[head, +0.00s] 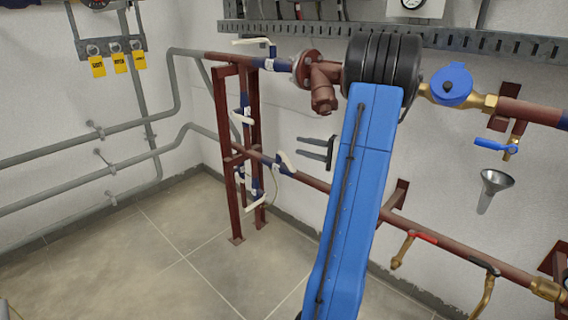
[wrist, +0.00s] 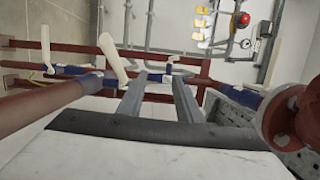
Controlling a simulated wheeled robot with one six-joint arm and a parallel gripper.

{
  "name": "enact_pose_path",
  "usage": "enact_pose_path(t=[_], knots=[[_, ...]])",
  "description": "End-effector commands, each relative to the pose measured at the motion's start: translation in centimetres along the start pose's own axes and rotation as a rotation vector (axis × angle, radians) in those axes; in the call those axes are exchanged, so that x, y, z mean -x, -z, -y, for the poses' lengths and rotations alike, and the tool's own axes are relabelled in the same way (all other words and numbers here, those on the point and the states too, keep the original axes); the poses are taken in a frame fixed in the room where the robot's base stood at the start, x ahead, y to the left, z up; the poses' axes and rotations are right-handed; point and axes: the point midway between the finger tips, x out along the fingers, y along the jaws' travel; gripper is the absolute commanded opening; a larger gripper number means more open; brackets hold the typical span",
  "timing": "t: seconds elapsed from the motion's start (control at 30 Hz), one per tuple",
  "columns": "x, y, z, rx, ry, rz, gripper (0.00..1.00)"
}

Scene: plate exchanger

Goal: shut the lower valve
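The lower valve sits on the lower red-brown pipe. It has a blue body and a cream lever (head: 286,160), which slants across the pipe. In the wrist view the lever (wrist: 115,58) stands left of my fingers, beside the blue pipe end. My gripper (head: 306,147) is in front of the wall, above the lower pipe and right of the lever in the head view. In the wrist view my gripper (wrist: 160,82) has its two grey fingers apart with nothing between them. The fingers do not appear to touch the lever. My blue arm hides part of the lower pipe.
The upper pipe has a cream-levered valve (head: 256,42) and a red-brown strainer (head: 322,85); its flange (wrist: 285,118) is close on the right in the wrist view. A red-brown frame (head: 228,150) carries more small valves. The floor (head: 160,250) is clear.

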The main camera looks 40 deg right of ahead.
Motion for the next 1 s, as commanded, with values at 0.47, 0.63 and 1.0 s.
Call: enact_pose_path(t=[0.47, 0.63, 1.0], knots=[[0.6, 0.0, -5.2, 0.023, -0.007, 0.019, 0.32], [0.6, 0.1, -8.1, 0.023, -0.007, 0.018, 0.32], [-4.9, -0.1, -8.3, 0.027, -0.008, 0.021, 0.32]])
